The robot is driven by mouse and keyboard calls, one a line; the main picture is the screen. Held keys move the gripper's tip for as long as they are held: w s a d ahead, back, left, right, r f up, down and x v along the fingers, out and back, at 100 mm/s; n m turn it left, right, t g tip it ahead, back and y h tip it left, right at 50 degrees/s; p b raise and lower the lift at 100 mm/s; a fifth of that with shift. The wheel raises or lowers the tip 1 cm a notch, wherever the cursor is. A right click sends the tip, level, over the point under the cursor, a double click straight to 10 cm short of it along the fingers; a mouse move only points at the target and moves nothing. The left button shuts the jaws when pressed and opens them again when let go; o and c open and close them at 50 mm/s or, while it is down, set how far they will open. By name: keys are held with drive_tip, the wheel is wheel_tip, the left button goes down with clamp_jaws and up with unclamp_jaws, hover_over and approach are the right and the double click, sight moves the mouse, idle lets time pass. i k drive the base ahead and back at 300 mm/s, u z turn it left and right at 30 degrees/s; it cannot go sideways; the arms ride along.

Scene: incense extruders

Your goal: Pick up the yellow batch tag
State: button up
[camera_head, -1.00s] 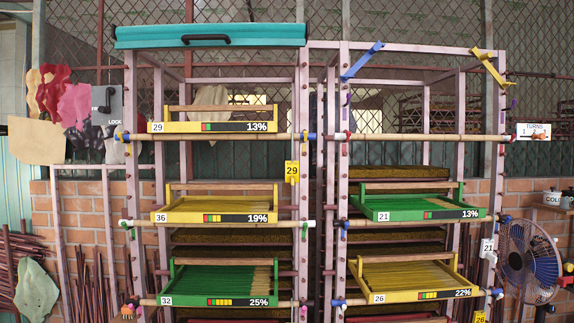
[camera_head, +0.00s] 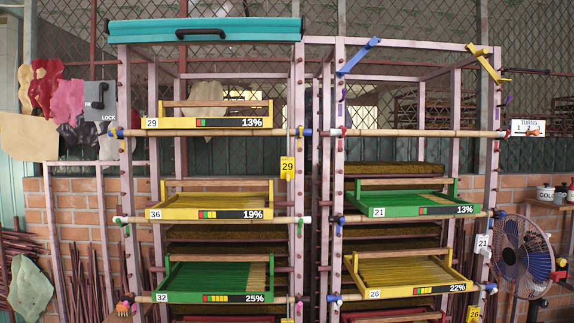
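A yellow batch tag (camera_head: 287,168) marked 29 hangs on the front post between the two rack bays, just below the upper bamboo rail. Another yellow tag (camera_head: 474,314) sits low on the right post and is cut by the bottom edge. A small yellow piece also shows at the bottom edge of the middle post, too cut off to identify. My gripper is not in view.
A pink rack (camera_head: 126,180) holds yellow tray 29 (camera_head: 170,123), yellow tray 36 (camera_head: 180,212), green tray 32 (camera_head: 188,296), green tray 21 (camera_head: 400,211) and yellow tray 26 (camera_head: 395,292). A white tag (camera_head: 482,245) and a fan (camera_head: 520,248) are at right. Bamboo rails cross in front.

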sight(287, 163)
drive_tip(key=z, duration=3.85)
drive_tip(key=k, duration=2.55)
drive_tip(key=u, duration=1.65)
drive_tip(key=i, duration=0.85)
drive_tip(key=z, duration=0.1)
